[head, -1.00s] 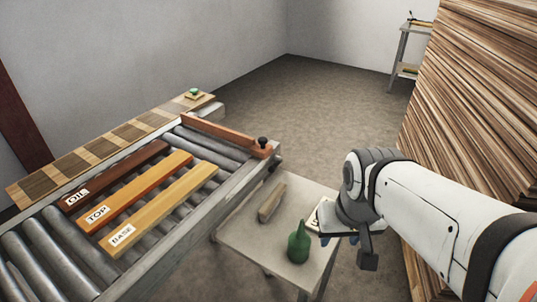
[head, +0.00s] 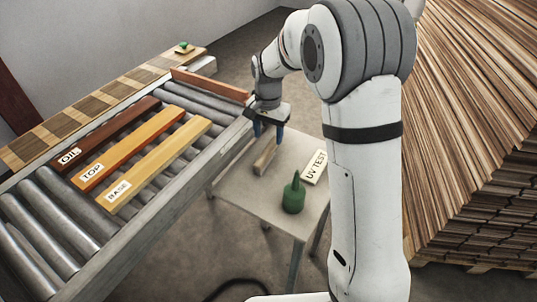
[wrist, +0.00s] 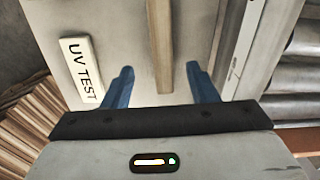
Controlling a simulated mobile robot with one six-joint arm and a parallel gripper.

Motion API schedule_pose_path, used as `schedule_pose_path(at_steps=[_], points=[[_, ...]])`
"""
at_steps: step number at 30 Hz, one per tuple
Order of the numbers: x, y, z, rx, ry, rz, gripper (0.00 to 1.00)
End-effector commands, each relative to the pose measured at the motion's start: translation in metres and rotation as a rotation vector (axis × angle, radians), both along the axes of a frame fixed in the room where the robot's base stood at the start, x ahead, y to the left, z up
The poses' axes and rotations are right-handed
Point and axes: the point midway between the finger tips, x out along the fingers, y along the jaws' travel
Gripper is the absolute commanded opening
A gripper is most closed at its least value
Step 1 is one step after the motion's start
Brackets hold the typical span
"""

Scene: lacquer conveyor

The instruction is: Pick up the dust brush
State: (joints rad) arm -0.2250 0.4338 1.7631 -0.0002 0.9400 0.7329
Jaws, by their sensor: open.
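The dust brush, seen as a narrow brown wooden bar (head: 265,158), lies on the small pale table (head: 238,193); I cannot make out bristles. It also shows in the wrist view (wrist: 160,42), running up the picture between my blue fingers. My gripper (head: 268,136) is open and empty, pointing down at the brush's far end, one finger to each side. In the wrist view my gripper (wrist: 160,75) has clear gaps between both fingers and the bar. I cannot tell how high the fingertips are above the table.
The roller conveyor (head: 150,232) with labelled OIL, TOP and BASE boards runs close on the left. A tall wood stack (head: 470,110) rises at the right.

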Motion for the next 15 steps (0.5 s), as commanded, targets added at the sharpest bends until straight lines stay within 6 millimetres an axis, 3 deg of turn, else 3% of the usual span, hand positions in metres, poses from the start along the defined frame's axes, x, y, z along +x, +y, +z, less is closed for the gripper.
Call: schedule_pose_path(at_steps=[15], points=[[-0.003,0.005,-0.061,-0.002,0.009,-0.008,0.53]])
